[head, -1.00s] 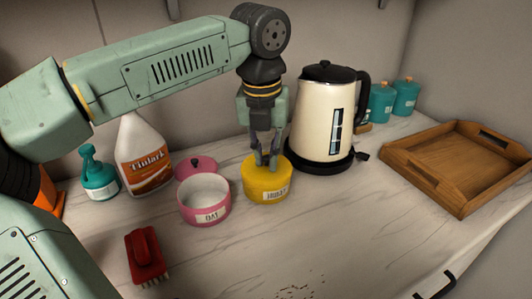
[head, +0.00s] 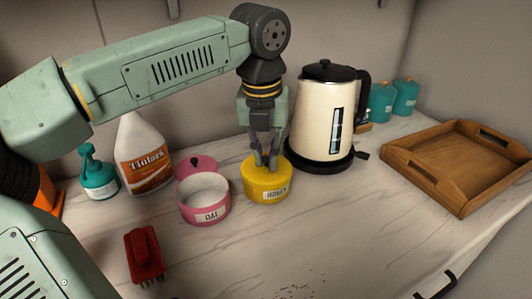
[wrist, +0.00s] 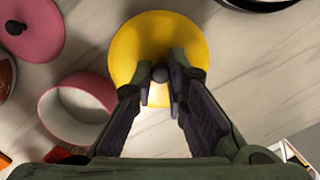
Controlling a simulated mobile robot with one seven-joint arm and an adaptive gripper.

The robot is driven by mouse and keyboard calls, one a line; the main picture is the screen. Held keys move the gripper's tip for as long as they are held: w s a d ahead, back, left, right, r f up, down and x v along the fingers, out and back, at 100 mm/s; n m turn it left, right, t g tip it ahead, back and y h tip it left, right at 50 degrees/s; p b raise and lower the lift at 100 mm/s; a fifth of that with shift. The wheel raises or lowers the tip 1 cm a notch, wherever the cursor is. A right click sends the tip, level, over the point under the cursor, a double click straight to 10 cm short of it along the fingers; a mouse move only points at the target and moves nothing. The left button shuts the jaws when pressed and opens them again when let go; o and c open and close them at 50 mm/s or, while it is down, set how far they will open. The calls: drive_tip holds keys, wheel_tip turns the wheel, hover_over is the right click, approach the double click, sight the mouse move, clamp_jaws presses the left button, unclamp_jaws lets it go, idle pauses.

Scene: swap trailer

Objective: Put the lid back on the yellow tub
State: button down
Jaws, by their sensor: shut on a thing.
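The yellow tub (head: 266,188) stands upright on the counter, with a label on its front that seems to read HONEY. Its yellow lid (head: 255,166) sits on top of it; whether it is fully seated I cannot tell. In the wrist view the lid (wrist: 148,40) shows as a yellow disc with a dark knob (wrist: 160,73). My gripper (head: 267,165) is above the lid, pointing down, its fingers shut on the knob. The wrist view shows the fingertips (wrist: 160,84) on either side of the knob. The tub's rim is hidden under the lid.
An open pink tub (head: 202,206) stands close on the left, its pink lid (head: 192,166) behind it. The kettle (head: 322,115) is close behind right. The front counter is mostly clear.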

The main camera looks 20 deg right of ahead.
idle(0.4)
drive_tip(key=c, duration=1.5)
unclamp_jaws()
drive_tip(key=shift+o, duration=0.3)
drive_tip(key=o, duration=0.4)
drive_tip(key=shift+r+p, duration=2.5)
drive_tip(key=shift+r, duration=1)
